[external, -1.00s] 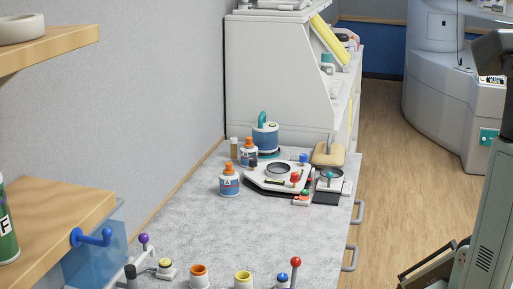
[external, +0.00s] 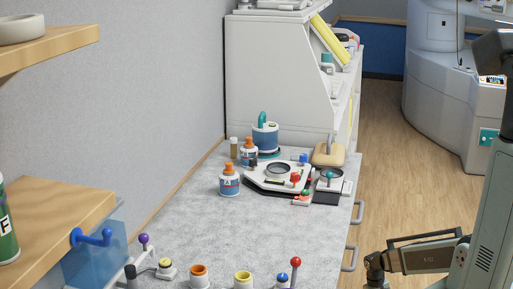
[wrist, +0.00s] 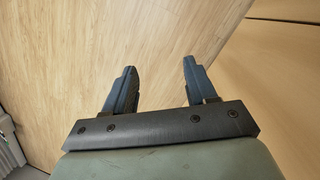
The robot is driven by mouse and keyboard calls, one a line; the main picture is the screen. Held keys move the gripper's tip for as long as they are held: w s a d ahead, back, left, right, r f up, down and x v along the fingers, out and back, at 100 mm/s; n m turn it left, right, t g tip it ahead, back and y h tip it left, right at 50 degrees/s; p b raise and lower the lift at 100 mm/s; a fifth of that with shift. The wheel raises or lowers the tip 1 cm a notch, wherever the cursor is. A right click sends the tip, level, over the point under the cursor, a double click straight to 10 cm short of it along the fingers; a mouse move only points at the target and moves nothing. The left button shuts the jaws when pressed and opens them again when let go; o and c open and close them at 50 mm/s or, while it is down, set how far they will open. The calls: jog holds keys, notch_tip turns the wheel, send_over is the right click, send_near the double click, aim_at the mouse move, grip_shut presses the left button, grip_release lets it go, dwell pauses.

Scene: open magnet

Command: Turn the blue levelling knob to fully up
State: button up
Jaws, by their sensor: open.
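In the external view a small blue knob (external: 303,158) stands at the back right of a white plate-like device (external: 265,184) on the counter. Another blue-topped knob (external: 282,279) sits in the front row of the counter, partly cut off by the frame's lower edge. I cannot tell a setting on either. My gripper (wrist: 158,78) is open and empty in the wrist view, over wooden floor, with no knob between its fingers. In the external view my arm is at the lower right, beside the counter and away from both knobs; its fingers are not visible there.
The device also carries a red knob (external: 295,178). Orange-capped bottles (external: 229,184) stand left of it. A red-ball lever (external: 295,263) rises at the counter's front. Handles (external: 350,258) stick out on its right side. The counter's middle is clear.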

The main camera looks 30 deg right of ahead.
jog(key=w+d+r+m+t+h, duration=0.1)
jog(key=w+d+r, duration=0.35)
jog(key=w, duration=0.35)
jog(key=w+d+r+m+t, duration=0.1)
jog(key=w+d+r+t, duration=0.1)
jog(key=w+d+r, duration=0.4)
jog(key=w+d+r+m+t+h, duration=0.2)
jog(key=w+d+r+t+h, duration=0.1)
jog(key=w+d+r, duration=1.25)
jog(key=w+d+r+m+t+h, duration=0.1)
jog(key=w+d+r, duration=0.2)
jog(key=r, duration=0.4)
jog(key=w+d+r, duration=0.2)
jog(key=d+r, duration=0.1)
jog(key=r, duration=0.4)
jog(key=w+d+r+m+t+h, duration=0.1)
jog(key=w+d+r, duration=0.2)
jog(key=r, duration=0.4)
notch_tip(320, 180, up, 19)
jog(key=g+y, duration=0.5)
jog(key=y, duration=0.2)
send_over(303, 155)
notch_tip(303, 155, down, 13)
jog(key=shift+d+f, duration=0.1)
jog(key=shift+d, duration=0.05)
